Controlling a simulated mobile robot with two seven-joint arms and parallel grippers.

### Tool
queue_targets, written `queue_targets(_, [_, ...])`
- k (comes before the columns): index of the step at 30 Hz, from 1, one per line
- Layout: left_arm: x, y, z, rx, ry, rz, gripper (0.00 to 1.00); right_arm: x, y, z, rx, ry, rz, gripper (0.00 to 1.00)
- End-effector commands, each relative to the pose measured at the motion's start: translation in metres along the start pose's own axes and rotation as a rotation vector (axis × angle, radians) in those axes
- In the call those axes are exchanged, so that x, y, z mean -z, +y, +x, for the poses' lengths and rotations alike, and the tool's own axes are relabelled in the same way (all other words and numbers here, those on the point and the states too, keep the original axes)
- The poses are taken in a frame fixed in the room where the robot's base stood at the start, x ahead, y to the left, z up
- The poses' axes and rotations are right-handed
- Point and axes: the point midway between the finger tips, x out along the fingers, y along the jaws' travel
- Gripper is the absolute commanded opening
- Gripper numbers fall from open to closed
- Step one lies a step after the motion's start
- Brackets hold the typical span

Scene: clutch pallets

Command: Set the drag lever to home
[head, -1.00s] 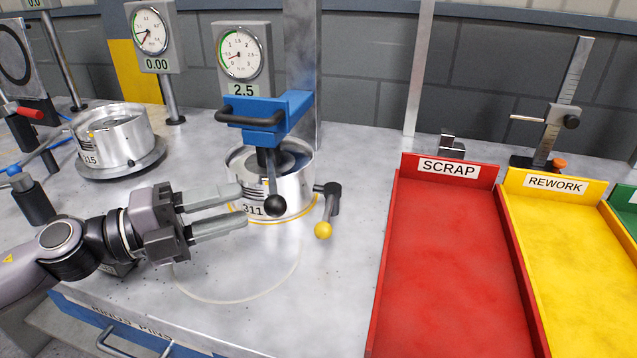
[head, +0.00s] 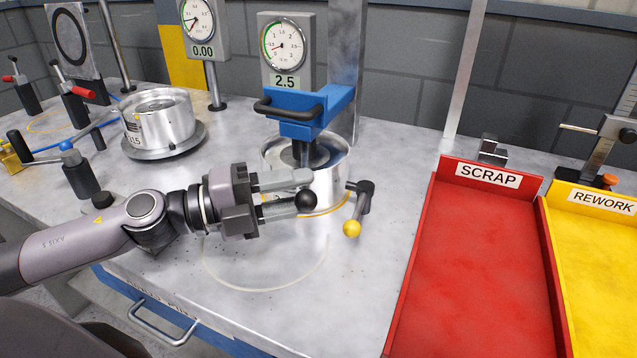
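No label marks a drag lever. A second, short lever with a yellow ball knob (head: 352,228) stands right of the drum and points down toward the front. My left gripper (head: 310,189) is open, its fingers pointing right in front of the drum. My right gripper is not in view.
A dial gauge reading 2.5 (head: 285,52) stands behind the press. Another drum (head: 158,118) sits on a round base at left, near several small levers. A red SCRAP tray (head: 480,260) and a yellow REWORK tray (head: 607,250) are at right. The table front is clear.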

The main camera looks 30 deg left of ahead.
Motion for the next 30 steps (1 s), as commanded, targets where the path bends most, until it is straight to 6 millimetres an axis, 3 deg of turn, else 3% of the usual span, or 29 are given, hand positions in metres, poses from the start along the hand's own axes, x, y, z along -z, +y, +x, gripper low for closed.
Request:
queue_targets(15, [0.000, -0.003, 0.031, 0.002, -0.001, 0.001, 0.38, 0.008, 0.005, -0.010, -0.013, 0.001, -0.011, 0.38])
queue_targets(30, [0.001, 0.000, 0.036, -0.001, 0.001, 0.002, 0.38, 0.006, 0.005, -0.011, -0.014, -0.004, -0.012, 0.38])
